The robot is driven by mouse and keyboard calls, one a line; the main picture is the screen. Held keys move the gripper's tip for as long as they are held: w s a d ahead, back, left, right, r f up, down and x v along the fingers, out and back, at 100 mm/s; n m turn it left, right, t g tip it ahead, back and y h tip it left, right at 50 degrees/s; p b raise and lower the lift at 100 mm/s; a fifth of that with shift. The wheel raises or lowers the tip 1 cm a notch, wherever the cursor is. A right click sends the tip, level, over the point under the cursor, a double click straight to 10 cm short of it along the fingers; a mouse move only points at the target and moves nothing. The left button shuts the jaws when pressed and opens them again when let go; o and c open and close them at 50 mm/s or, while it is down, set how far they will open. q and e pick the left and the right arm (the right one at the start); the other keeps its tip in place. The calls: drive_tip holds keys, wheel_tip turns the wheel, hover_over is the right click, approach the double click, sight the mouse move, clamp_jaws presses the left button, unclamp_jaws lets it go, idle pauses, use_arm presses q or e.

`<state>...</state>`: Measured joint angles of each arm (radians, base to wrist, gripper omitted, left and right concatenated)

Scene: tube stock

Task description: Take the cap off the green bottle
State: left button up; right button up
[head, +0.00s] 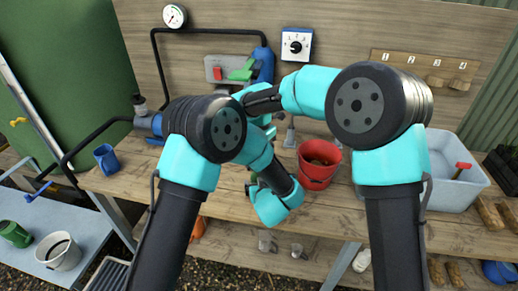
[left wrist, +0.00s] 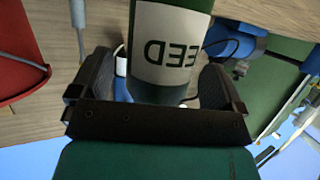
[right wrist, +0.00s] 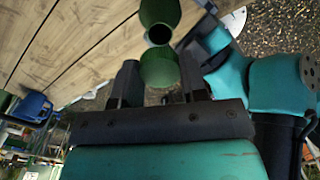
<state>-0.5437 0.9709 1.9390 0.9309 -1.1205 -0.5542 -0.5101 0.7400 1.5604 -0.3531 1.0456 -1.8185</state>
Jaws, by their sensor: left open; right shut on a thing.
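The green bottle (left wrist: 168,55) stands between the fingers of my left gripper (left wrist: 158,78) in the left wrist view, its white label upside down in the picture. These fingers are open, one on each side. In the right wrist view my right gripper (right wrist: 160,80) is shut on the green cap (right wrist: 159,70). Beyond the cap the bottle (right wrist: 159,13) shows a dark round opening, so the cap looks apart from it. The gap between them is hard to judge. In the head view my arms hide the bottle, the cap and both fingertips.
A red bucket (head: 316,178) stands on the wooden bench right of my left wrist. A grey basin (head: 455,190) is at the right. A blue mug (head: 107,159) is at the left. A board with a dial (head: 296,45) and a gauge (head: 175,16) rises behind.

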use_arm(q)
drive_tip(key=v, duration=1)
drive_tip(key=shift+s, duration=0.3)
